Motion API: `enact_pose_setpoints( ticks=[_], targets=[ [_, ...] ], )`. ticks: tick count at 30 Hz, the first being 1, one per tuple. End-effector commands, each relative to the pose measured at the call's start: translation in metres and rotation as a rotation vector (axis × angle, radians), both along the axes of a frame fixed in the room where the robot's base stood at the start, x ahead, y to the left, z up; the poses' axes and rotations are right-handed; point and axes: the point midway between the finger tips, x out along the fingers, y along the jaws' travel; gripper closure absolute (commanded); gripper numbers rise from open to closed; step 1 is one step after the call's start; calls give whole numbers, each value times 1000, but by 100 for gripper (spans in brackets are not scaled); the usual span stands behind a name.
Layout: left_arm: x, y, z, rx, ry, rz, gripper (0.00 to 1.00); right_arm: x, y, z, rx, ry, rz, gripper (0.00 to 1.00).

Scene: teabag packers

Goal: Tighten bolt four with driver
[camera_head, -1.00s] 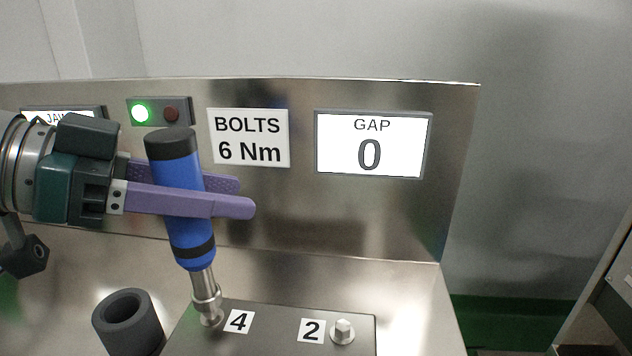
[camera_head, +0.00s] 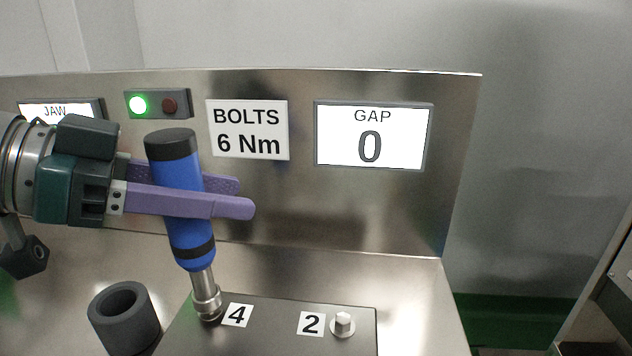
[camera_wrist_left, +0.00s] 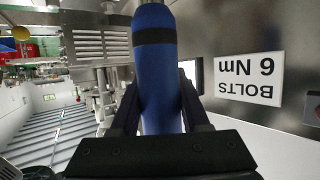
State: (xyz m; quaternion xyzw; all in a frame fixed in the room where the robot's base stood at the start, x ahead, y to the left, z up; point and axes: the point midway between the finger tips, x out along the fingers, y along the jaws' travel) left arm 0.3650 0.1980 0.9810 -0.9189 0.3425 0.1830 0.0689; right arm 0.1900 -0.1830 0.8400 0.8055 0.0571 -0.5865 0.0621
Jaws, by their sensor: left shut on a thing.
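The blue driver (camera_head: 187,234) with black cap and band stands nearly upright, tilted slightly, its metal socket (camera_head: 207,300) down at the plate corner beside the label 4 (camera_head: 237,315). Bolt four itself is hidden under the socket. My left gripper (camera_head: 243,197) is shut on the driver's handle, its purple fingers on either side. The left wrist view also shows the blue handle (camera_wrist_left: 157,75) between the dark fingers. Bolt two (camera_head: 343,324) shows beside the label 2 (camera_head: 311,323) on the dark plate (camera_head: 275,340). My right gripper is not in view.
A dark hollow cylinder holder (camera_head: 124,318) stands left of the plate. Behind is a metal panel with a lit green lamp (camera_head: 138,105), an unlit red lamp (camera_head: 170,106), a sign "BOLTS 6 Nm" (camera_head: 247,129) and a screen reading "GAP 0" (camera_head: 373,135).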

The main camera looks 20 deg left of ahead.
Motion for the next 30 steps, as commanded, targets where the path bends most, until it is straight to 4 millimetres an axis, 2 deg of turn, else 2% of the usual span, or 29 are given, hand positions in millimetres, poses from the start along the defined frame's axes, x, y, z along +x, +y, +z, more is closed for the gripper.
enact_pose_setpoints(
  ticks=[30],
  targets=[
    [0,0,-10,2,0,1,100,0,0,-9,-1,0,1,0]
  ],
)
